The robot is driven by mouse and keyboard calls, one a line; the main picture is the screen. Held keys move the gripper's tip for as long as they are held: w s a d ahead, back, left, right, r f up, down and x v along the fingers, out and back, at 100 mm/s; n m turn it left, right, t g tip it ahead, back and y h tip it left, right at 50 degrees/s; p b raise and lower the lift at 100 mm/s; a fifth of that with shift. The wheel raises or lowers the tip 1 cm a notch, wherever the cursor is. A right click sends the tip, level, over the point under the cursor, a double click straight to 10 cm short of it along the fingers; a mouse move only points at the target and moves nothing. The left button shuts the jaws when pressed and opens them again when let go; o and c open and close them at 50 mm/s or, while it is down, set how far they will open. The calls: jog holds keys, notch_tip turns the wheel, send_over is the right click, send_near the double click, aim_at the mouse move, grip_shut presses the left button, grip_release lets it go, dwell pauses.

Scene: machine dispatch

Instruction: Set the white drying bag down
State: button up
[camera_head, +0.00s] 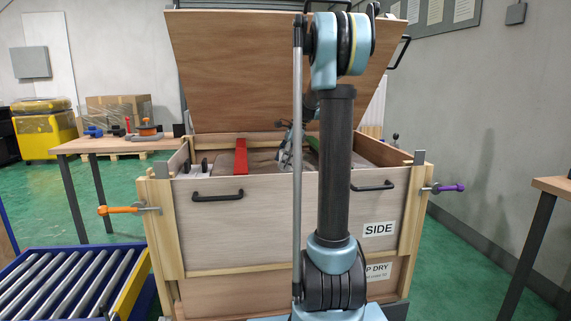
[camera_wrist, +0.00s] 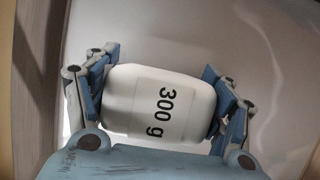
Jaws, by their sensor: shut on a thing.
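The white drying bag (camera_wrist: 145,103), printed "300 g", is in the wrist view between the two blue-padded fingers of my gripper (camera_wrist: 160,95). My gripper is shut on it, one finger at each side. Behind the bag is a smooth grey-beige surface; I cannot tell whether the bag touches it. In the head view my arm stands in front of a large wooden crate (camera_head: 250,225) marked "SIDE". Part of my gripper (camera_head: 288,150) shows inside the crate's opening, mostly hidden by the arm. The bag cannot be made out there.
The crate's lid (camera_head: 235,70) stands raised behind the opening. A red bar (camera_head: 241,157) lies in the crate. Orange (camera_head: 120,210) and purple (camera_head: 449,188) clamps jut from its sides. A roller conveyor (camera_head: 70,285) is at left, a tool table (camera_head: 115,144) behind it. Another table (camera_head: 553,187) stands right.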

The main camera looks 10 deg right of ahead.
jog(key=shift+f, duration=0.15)
jog(key=o, duration=1.2)
jog(key=v, duration=1.2)
